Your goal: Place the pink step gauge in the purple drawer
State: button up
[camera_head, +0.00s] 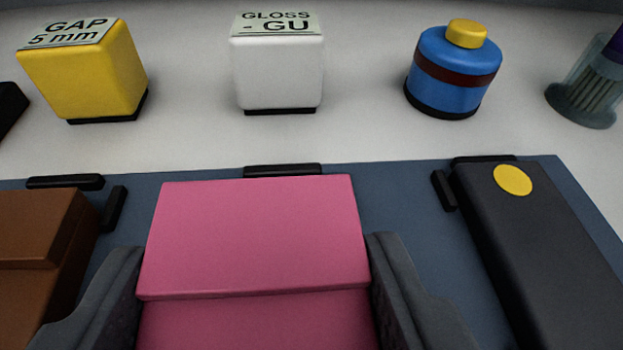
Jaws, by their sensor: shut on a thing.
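The pink step gauge (252,236) is a stepped pink block at the lower middle of the head camera view. My gripper (254,290) is shut on it, with one dark grey finger against its left side and one against its right. The near end of the gauge runs off the bottom edge. It is over the blue-grey mat (400,215), in front of a black stop strip (283,171); I cannot tell whether it touches the mat. The purple drawer is not in view.
A brown stepped block (40,232) lies left, and a dark grey block with a yellow dot (540,250) lies right. Behind stand a yellow GAP block (85,75), a white GLOSS block (278,70), a blue cylinder (453,72) and a translucent cup (590,85).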

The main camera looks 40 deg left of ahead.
aim_at(291, 289)
jog(key=shift+w+a+f, duration=0.1)
jog(key=shift+w+a, duration=0.55)
jog(key=shift+w, duration=0.35)
jog(key=shift+w+a+f, duration=0.15)
jog(key=shift+w+f, duration=0.05)
jog(key=shift+w, duration=0.1)
jog(key=shift+s+f, duration=0.1)
jog(key=shift+f, duration=1.25)
jog(key=shift+f, duration=0.25)
jog(key=o, duration=1)
jog(key=shift+b, duration=0.6)
jog(key=v, duration=0.4)
jog(key=p+v, duration=0.1)
jog(key=v, duration=0.4)
jog(key=p+v, duration=0.1)
jog(key=v, duration=0.4)
jog(key=shift+w+d, duration=0.3)
jog(key=shift+w, duration=0.05)
